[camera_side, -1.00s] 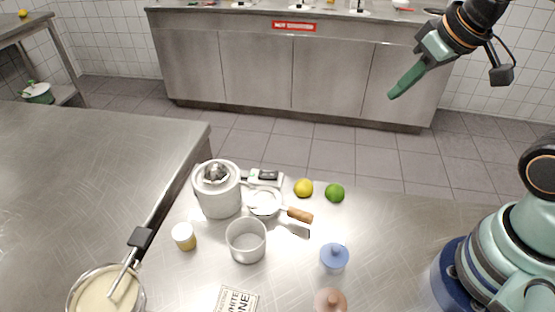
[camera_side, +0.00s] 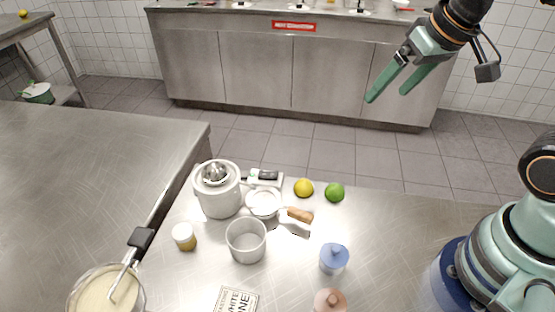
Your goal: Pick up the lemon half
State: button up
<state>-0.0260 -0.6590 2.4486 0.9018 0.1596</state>
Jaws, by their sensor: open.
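A yellow lemon (camera_side: 303,187) sits near the back edge of the steel counter, just left of a green lime (camera_side: 335,192). It is small in the view, and I cannot tell whether it is whole or a half. My gripper (camera_side: 386,97) is at the upper right, high above the counter and well apart from the lemon. Its two green fingers are spread and point down to the left, with nothing between them.
Left of the lemon stand a juicer (camera_side: 219,196), a small strainer (camera_side: 263,203) with a wooden handle, and a metal cup (camera_side: 246,241). A blue-topped jar (camera_side: 334,259) and a pinkish-topped jar (camera_side: 330,301) stand nearer. Counter right of the lime (camera_side: 410,225) is clear.

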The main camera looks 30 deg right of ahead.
jog(key=w+a+f+m+g, duration=0.3)
jog(key=w+a+f+m, duration=0.25)
jog(key=m, duration=0.35)
jog(key=m+g, duration=0.2)
jog(key=m, duration=0.5)
send_over(304, 182)
notch_tip(304, 182, down, 7)
notch_tip(304, 182, down, 12)
jog(key=c, duration=1.2)
